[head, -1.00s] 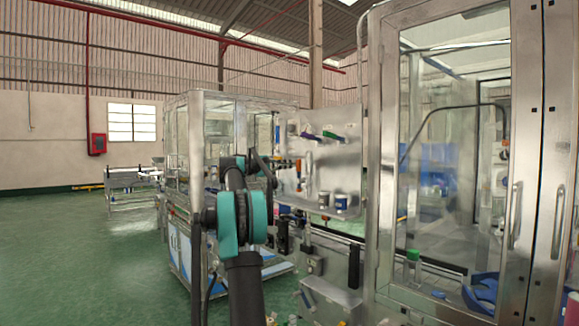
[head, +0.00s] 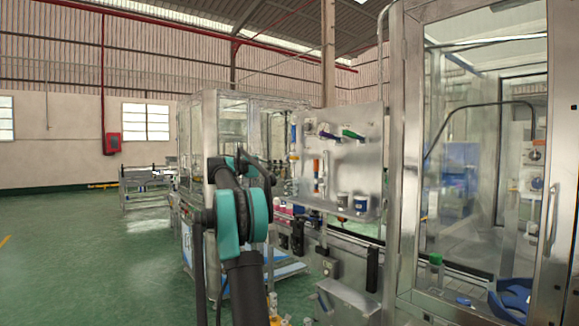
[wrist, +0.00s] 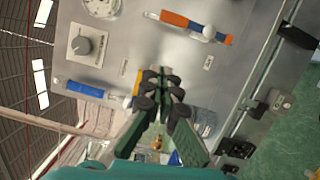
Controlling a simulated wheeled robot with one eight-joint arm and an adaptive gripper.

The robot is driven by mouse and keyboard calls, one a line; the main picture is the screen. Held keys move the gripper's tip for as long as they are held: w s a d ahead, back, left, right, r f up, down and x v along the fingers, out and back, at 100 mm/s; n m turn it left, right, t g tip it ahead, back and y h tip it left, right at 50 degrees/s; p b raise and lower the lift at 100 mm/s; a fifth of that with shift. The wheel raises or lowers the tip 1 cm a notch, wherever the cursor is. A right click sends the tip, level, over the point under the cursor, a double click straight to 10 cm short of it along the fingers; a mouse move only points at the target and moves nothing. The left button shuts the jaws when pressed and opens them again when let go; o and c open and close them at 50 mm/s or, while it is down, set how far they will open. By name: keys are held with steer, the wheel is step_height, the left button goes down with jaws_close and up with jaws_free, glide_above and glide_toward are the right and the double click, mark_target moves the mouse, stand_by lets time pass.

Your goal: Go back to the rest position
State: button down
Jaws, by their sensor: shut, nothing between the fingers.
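My gripper (wrist: 160,85) shows in the wrist view with its dark fingertips together and nothing between them. It is in front of a grey metal panel (wrist: 135,45), apart from the tools on it as far as I can tell. In the head view my teal and black arm reaches up and forward near the middle, and the gripper's fingers are too small and hidden to make out. The same panel (head: 370,165) stands just right of the arm.
The panel carries an orange-handled tool (wrist: 190,25), a blue-handled tool (wrist: 85,88) and a dial (wrist: 82,45). Cups (head: 361,203) stand on its shelf. A glass-doored metal cabinet (head: 397,130) stands at right, a glazed machine (head: 211,130) behind the arm. Green floor (head: 90,255) at left is clear.

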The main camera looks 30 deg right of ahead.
steer(key=shift+w+a, duration=0.1)
steer(key=shift+a, duration=0.35)
steer(key=s+a+f+t+y, duration=0.25)
steer(key=s+a+f, duration=0.3)
steer(key=f, duration=0.55)
steer(key=s+a+f+n+t+y, duration=0.1)
steer(key=s+a+f+y, duration=0.35)
steer(key=a+f, duration=0.4)
steer(key=s+a+f+t+y, duration=0.1)
steer(key=s+a+f+y, duration=0.35)
steer(key=f, duration=0.85)
steer(key=s+a+f+t+y, duration=0.2)
steer(key=s+a+f+y, duration=0.4)
steer(key=s+a+f, duration=1.5)
steer(key=s+f, duration=0.1)
steer(key=s, duration=0.2)
steer(key=shift+s+a+f, duration=0.15)
steer(key=shift+a+f, duration=0.05)
steer(key=shift+a, duration=0.2)
steer(key=shift+t+y, duration=0.25)
